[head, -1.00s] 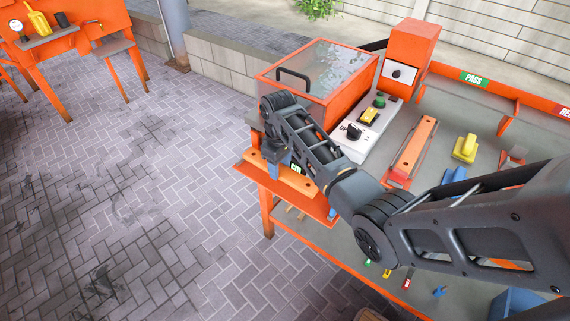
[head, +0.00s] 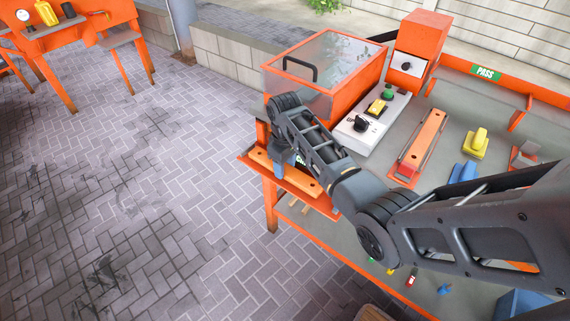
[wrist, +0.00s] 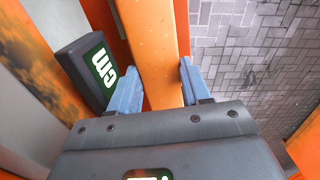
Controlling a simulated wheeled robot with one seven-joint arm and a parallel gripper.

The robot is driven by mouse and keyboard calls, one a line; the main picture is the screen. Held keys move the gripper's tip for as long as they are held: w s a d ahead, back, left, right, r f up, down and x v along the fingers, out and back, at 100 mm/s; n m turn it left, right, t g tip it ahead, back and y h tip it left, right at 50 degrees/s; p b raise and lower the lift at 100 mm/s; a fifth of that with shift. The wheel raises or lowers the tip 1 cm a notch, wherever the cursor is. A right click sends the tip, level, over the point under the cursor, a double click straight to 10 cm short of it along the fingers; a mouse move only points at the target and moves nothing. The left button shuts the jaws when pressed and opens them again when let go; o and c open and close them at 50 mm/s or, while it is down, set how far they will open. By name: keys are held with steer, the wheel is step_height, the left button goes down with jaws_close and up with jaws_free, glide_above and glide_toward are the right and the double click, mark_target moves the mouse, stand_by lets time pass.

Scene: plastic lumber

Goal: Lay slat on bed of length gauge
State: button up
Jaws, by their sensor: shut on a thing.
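An orange slat (wrist: 155,50) runs lengthwise between the two blue fingers of my gripper (wrist: 158,88) in the wrist view, and the gripper is shut on it. In the head view the slat (head: 308,184) shows at the left end of the bench, partly behind my arm. The orange bed of the length gauge (wrist: 182,30) runs along beside and under the slat. I cannot tell whether the slat touches it.
A clear-lidded orange box (head: 325,75) and a grey switch panel (head: 372,125) stand behind my gripper. Another orange slat (head: 424,138) lies in a tray on the bench. A yellow block (head: 476,146) is right of it. Paved floor is open at left.

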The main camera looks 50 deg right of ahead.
steer(key=shift+f+b, duration=0.45)
steer(key=shift+f, duration=0.15)
stand_by(0.3)
steer(key=o, duration=1.3)
step_height(320, 180, up, 8)
steer(key=shift+a+f, duration=0.1)
